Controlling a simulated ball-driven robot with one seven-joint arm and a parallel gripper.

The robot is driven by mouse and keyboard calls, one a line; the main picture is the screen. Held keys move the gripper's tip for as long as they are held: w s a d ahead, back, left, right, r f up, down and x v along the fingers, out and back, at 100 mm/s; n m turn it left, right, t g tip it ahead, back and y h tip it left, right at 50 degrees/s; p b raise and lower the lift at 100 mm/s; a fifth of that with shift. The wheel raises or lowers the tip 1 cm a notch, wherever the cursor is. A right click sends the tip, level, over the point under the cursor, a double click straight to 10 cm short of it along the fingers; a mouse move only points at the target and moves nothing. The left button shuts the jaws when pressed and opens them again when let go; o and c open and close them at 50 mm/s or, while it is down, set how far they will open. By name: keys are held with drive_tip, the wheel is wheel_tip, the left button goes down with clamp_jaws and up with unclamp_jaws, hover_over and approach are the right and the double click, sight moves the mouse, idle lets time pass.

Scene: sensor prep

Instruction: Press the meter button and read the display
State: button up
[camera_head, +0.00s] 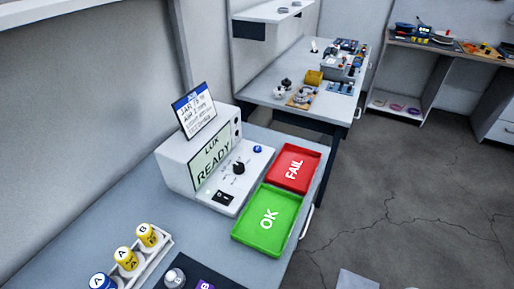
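The meter (178,168) is a white box on the grey-blue bench. Its greenish display (211,158) reads "LUX READY". On its sloping front panel are a black knob (239,168), a small blue button (257,149) near the far end and a black switch (223,197) near the close end. Nothing covers the panel. A card with a blue header (194,110) stands on top of the meter; its handwriting is too small to read surely. My gripper is not in view.
A green OK tray (242,237) and a red FAIL tray (313,153) lie right of the meter. A white rack (153,259) holds yellow and blue cylinders at the lower left, beside a dark mat (230,281). Another cluttered bench (262,93) stands behind. The cracked floor (420,210) is mostly clear.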

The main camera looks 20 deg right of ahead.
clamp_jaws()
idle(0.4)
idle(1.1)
